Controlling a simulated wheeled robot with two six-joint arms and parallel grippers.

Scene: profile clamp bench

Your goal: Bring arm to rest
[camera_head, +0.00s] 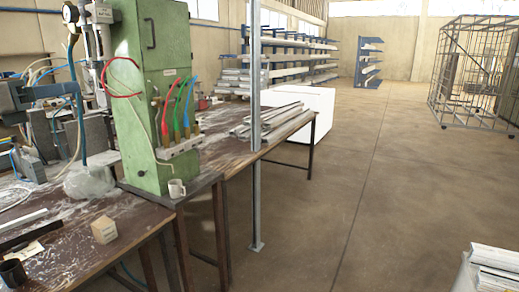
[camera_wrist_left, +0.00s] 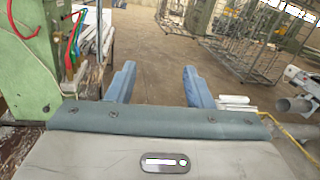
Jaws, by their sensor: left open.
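The green cabinet (camera_wrist_left: 22,75) is to the left of the fingers there. My right gripper does not show in either view.
A grey post (camera_head: 256,110) stands beside the bench. A wire cage (camera_head: 478,75) is at the far right. The floor (camera_head: 370,190) is largely clear.

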